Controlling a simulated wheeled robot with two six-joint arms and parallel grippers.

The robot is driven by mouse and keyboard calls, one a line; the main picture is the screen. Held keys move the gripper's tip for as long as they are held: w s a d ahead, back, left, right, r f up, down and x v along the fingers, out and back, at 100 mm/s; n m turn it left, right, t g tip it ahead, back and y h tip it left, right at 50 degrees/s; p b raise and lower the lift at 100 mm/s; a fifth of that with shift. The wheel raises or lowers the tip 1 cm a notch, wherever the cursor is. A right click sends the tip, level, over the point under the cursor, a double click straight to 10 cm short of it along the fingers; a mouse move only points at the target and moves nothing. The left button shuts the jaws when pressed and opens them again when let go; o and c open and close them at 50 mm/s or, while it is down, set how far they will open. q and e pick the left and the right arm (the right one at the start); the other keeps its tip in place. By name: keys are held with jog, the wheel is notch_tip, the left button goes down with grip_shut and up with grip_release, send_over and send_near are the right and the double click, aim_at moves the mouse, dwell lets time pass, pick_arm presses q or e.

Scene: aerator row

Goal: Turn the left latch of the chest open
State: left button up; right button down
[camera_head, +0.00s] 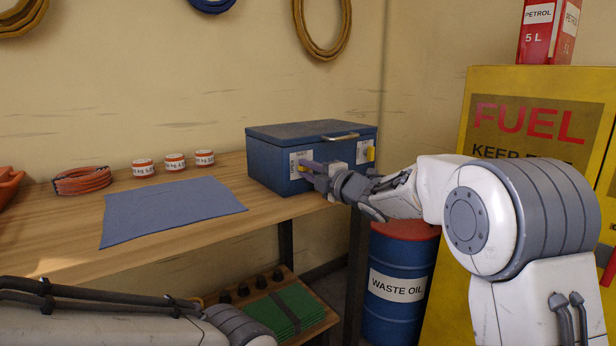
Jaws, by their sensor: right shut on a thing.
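The blue chest (270,165) stands on the wooden bench against the back wall, its dark lid (300,130) down. The left latch (296,171) shows a yellow part on a white plate on the chest's front. The right latch (370,154), also yellow on a white plate, looks upright. My right gripper (317,172) is at the front of the chest, shut on the left latch; its fingers hide part of the latch, so its exact angle is hard to tell. My left arm lies across the bottom left, and its gripper is out of view.
A blue-grey mat (170,208), several small tins (175,163) and a coiled orange cable (82,181) lie left of the chest on the bench (235,245). A waste oil drum (396,285) and yellow fuel cabinet (485,110) stand at right.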

dwell(0.5)
jog(key=c, duration=0.8)
grip_release()
jog(key=shift+c, duration=0.2)
jog(key=v, duration=1)
jog(key=shift+s+d, duration=0.15)
jog(key=shift+s, duration=0.05)
